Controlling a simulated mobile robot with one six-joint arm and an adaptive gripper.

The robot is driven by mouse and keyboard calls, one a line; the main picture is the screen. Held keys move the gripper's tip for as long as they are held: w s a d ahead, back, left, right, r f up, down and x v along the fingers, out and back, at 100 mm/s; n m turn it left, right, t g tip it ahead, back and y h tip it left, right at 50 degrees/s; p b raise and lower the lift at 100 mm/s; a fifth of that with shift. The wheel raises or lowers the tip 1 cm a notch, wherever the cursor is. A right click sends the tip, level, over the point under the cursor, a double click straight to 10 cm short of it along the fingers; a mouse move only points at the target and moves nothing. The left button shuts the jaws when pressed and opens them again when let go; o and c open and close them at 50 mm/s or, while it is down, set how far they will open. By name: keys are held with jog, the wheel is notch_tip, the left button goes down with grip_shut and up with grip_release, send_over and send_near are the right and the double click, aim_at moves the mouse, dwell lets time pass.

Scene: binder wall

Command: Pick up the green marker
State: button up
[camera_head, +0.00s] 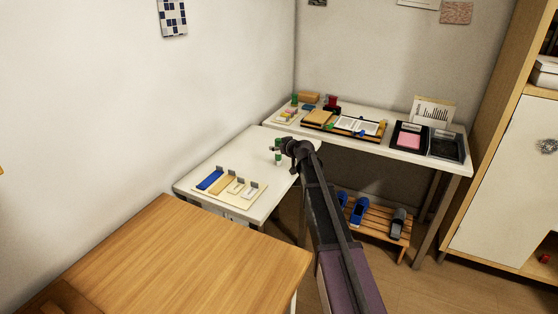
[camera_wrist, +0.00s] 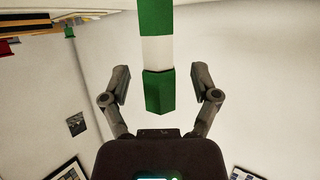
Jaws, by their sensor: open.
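The green marker (camera_head: 278,157) stands upright at the right side of the white table in the head view. In the wrist view the marker (camera_wrist: 158,90) is green with a white band and runs down from the top edge, its end between my fingers. My gripper (camera_head: 280,147) is at the marker, its far fingers small and hard to make out in the head view. In the wrist view my gripper (camera_wrist: 164,84) is open, one finger on each side of the marker with a visible gap on both sides.
A pale board (camera_head: 230,189) with a blue piece and several others lies on the white table (camera_head: 262,152). A back table (camera_head: 385,146) holds an open book, black trays and small items. A low slatted bench (camera_head: 377,219) is below. A wooden table (camera_head: 170,255) fills the front left.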

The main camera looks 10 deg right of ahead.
jog(key=shift+w, duration=0.2)
dwell(0.4)
grip_shut()
